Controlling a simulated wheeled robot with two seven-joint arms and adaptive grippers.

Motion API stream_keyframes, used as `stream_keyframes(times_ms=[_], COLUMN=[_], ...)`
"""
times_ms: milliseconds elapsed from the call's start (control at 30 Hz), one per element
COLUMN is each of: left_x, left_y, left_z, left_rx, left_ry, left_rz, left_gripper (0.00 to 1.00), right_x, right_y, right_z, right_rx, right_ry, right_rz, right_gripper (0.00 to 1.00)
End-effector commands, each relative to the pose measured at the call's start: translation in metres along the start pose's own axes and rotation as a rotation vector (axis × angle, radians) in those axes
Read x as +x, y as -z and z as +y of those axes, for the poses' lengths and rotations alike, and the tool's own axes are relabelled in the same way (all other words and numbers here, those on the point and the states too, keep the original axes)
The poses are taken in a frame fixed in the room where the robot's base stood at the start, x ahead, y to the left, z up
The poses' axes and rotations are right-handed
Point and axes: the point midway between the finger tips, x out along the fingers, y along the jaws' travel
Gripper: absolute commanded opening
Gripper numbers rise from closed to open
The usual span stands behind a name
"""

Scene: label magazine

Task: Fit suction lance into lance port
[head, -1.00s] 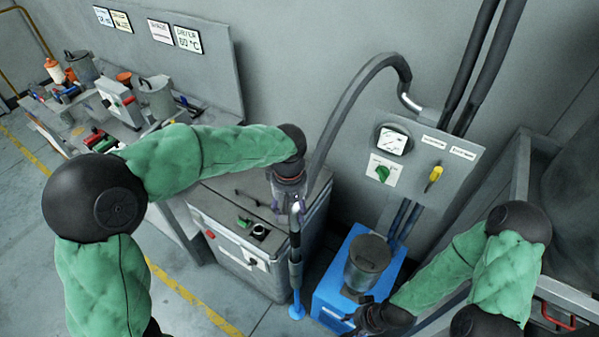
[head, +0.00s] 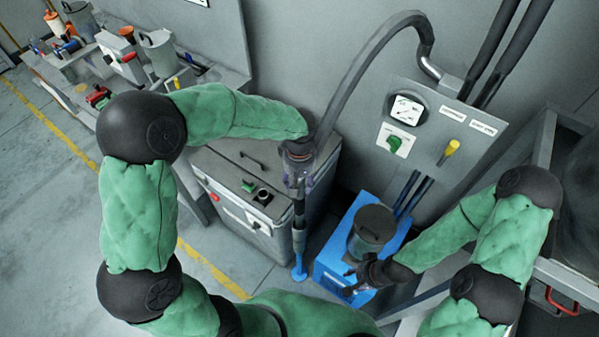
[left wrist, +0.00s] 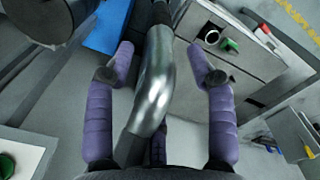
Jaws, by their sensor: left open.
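The suction lance (head: 299,238) hangs upright from a grey hose, with a bent metal tube at the top, a dark shaft and a blue foot. My left gripper (head: 298,182) is at its upper part. In the left wrist view, its purple fingers (left wrist: 160,62) are open, one on each side of the lance's shiny metal tube (left wrist: 155,85), with gaps visible. My right gripper (head: 349,282) is low at the front of the blue unit (head: 328,255), its fingers seemingly apart and holding nothing I can see. I cannot make out which opening is the lance port.
A grey cabinet (head: 225,165) with switches stands behind and left of the lance. A dark canister (head: 372,232) sits on the blue unit. A wall panel (head: 440,100) carries a gauge, a green knob and a yellow handle. A cluttered bench (head: 130,65) stands at the far left.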

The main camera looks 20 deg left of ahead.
Motion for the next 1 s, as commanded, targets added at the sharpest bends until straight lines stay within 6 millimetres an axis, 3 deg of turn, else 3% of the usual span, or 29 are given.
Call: stream_keyframes(times_ms=[167, 467, 667, 700, 1000], left_x=[0.011, 0.013, 0.013, 0.013, 0.0], left_y=[0.0, 0.0, 0.0, 0.0, 0.001], left_z=[0.0, 0.0, 0.0, 0.0, 0.001], left_rx=[-0.001, 0.0, 0.0, 0.0, -0.001], left_ry=[0.0, -0.001, -0.001, -0.001, -0.003], left_rz=[-0.001, 0.0, 0.0, 0.0, 0.002], left_gripper=[0.56, 0.56, 0.05, 0.0, 0.0], right_x=[0.001, 0.001, 0.001, 0.001, -0.006], right_y=[0.0, 0.0, 0.0, 0.0, 0.0], right_z=[0.0, 0.0, 0.0, 0.0, -0.002], right_rx=[0.0, 0.0, 0.0, 0.0, 0.0], right_ry=[0.0, 0.0, 0.0, 0.0, 0.0], right_rz=[0.0, 0.0, 0.0, 0.0, 0.0], right_gripper=[0.4, 0.4, 0.4, 0.4, 0.4])
